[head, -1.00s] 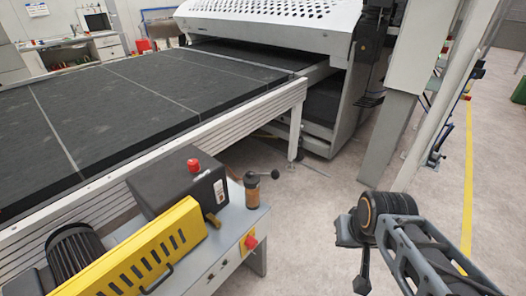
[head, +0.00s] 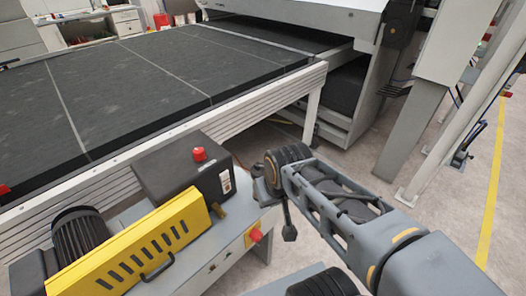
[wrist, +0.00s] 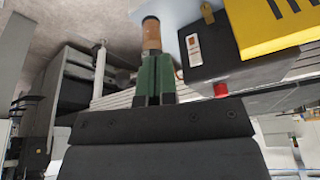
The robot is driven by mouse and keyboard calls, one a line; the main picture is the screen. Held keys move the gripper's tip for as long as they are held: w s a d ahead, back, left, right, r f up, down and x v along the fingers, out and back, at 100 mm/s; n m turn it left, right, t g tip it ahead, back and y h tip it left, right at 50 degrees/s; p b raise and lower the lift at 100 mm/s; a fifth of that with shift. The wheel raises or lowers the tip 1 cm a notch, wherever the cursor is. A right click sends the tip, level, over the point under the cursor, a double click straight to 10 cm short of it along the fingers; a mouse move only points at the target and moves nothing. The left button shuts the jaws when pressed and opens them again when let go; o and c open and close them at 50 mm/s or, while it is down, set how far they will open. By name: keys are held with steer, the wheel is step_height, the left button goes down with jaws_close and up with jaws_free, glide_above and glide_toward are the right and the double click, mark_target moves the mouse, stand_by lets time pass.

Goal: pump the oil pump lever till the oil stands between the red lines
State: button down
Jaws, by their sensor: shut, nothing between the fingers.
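The oil pump (wrist: 151,37) shows in the wrist view as a small amber cylinder with a dark end, just beyond my fingertips. I cannot tell whether they touch it. The lever, the oil level and the red lines cannot be made out in the wrist view. My gripper (wrist: 154,64) is shut and empty, its green fingers together and pointing toward the pump.
The grey bench (head: 225,240) carries a yellow slotted guard (head: 140,245), a motor (head: 80,237) and a dark box (head: 180,172) with a red button (head: 199,154). A second red button (head: 255,235) is on its front. The black conveyor (head: 150,80) lies behind. Open floor lies to the right.

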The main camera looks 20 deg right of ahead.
steer(key=shift+r, duration=0.1)
steer(key=w+d+r+n+g+p, duration=0.2)
steer(key=w+d, duration=0.4)
steer(key=w, duration=0.4)
steer(key=w+d+r+n+g+y+p, duration=0.1)
steer(key=w+d+r+n+g+p, duration=0.1)
steer(key=w+d+r, duration=0.4)
steer(key=w+g+p, duration=0.1)
steer(key=w+p, duration=0.1)
steer(key=w, duration=0.2)
steer(key=shift+w+d+r+n, duration=0.15)
steer(key=shift+w+r+n, duration=0.15)
steer(key=shift+n, duration=0.1)
steer(key=shift+f, duration=0.15)
steer(key=s+a+f+p, duration=0.1)
steer(key=s+f, duration=0.1)
steer(key=f, duration=0.4)
steer(key=s+f, duration=0.2)
steer(key=f, duration=0.3)
steer(key=shift+s+a+f+p, duration=0.35)
steer(key=shift+f+p, duration=0.05)
